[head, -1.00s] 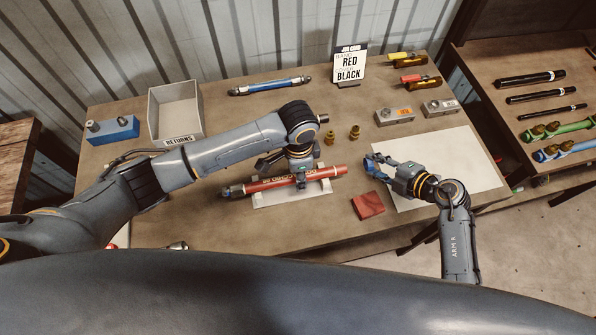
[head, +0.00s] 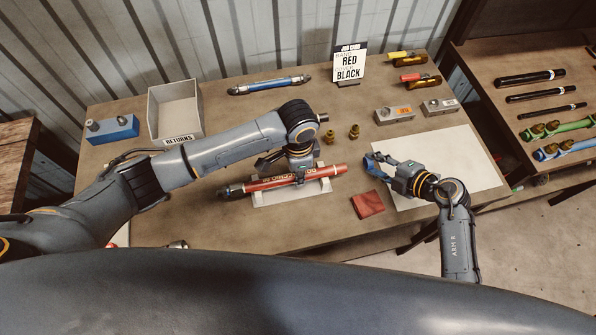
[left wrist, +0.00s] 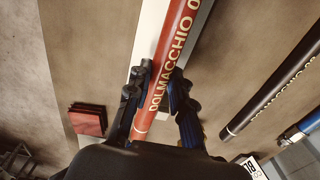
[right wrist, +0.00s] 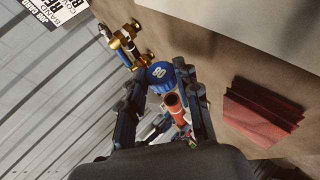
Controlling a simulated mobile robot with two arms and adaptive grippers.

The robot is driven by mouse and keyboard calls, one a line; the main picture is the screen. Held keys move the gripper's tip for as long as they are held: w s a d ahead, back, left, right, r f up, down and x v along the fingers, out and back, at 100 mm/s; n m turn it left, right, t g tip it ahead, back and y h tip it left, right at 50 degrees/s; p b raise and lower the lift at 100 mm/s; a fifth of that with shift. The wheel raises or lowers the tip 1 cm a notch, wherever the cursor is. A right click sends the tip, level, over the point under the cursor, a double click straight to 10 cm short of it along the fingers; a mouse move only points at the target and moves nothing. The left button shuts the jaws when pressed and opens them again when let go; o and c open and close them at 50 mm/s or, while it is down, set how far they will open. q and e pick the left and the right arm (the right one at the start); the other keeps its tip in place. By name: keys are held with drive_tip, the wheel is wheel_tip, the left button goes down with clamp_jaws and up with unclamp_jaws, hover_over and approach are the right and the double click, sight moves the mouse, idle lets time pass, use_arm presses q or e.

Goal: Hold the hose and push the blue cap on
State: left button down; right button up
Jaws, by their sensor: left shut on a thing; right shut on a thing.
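The red hose (head: 323,175) lies across a white cradle (head: 262,202) near the middle of the bench, with a dark fitting (head: 232,190) at its left end. My left gripper (head: 300,177) is shut around the hose from above; the left wrist view shows the hose (left wrist: 178,40) between its fingers (left wrist: 160,97). My right gripper (head: 376,166) is shut on the blue cap (right wrist: 160,76), right of the hose's bare right end. In the head view a small gap separates them. In the right wrist view the open red hose end (right wrist: 172,101) shows close to the cap.
A red block (head: 367,205) lies just below the right gripper, beside a white sheet (head: 470,160). Two brass fittings (head: 354,132) stand behind the hose. A returns bin (head: 176,112), blue block (head: 112,129), blue hose (head: 270,85) and job card (head: 349,64) are farther back.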

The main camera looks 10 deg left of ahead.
drive_tip(key=shift+s+a, duration=0.1)
drive_tip(key=shift+a, duration=0.05)
drive_tip(key=shift+s+a, duration=0.2)
drive_tip(key=shift+a, duration=0.45)
drive_tip(key=shift+s+a, duration=0.25)
drive_tip(key=shift+a, duration=0.35)
drive_tip(key=shift+s+a, duration=0.2)
drive_tip(key=shift+a, duration=0.45)
drive_tip(key=shift+s+a, duration=0.2)
drive_tip(key=shift+a, duration=0.3)
drive_tip(key=shift+s+a, duration=0.2)
drive_tip(key=shift+a, duration=0.3)
idle(0.4)
drive_tip(key=shift+s+a, duration=0.1)
drive_tip(key=shift+a, duration=0.15)
drive_tip(key=o, duration=0.8)
drive_tip(key=v, duration=1.2)
